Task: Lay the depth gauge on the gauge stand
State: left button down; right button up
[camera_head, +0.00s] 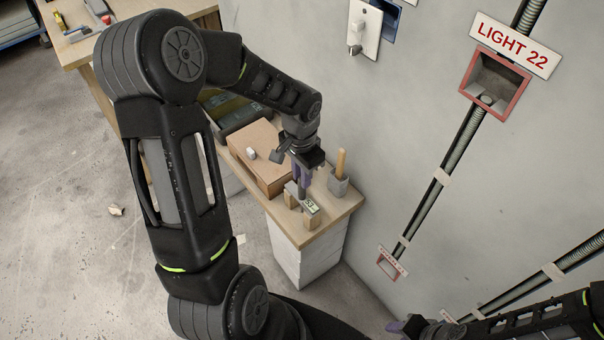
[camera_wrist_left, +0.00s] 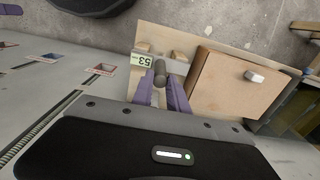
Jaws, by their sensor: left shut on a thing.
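The depth gauge (camera_head: 311,206) is a grey bar with a lit display reading 53; it also shows in the left wrist view (camera_wrist_left: 143,61). My left gripper (camera_head: 302,181) has its purple fingers shut on the gauge's dark round grip, which shows between the fingertips in the left wrist view (camera_wrist_left: 159,76). The gauge stand (camera_head: 291,199) shows as small wooden blocks right by the gauge, near the bench end. I cannot tell whether the gauge touches them.
A cardboard box (camera_head: 260,158) with a small white block on it stands beside the gripper. A grey holder (camera_head: 338,184) with a wooden handle upright in it is close on the right, near the wall. Conduits and a LIGHT 22 box (camera_head: 494,80) are on the wall.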

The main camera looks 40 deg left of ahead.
pick_arm(q)
jog(key=shift+f, duration=0.2)
jog(key=c, duration=1.2)
grip_release()
jog(key=shift+c, duration=0.2)
notch_tip(320, 180, up, 8)
jog(key=shift+f, duration=0.1)
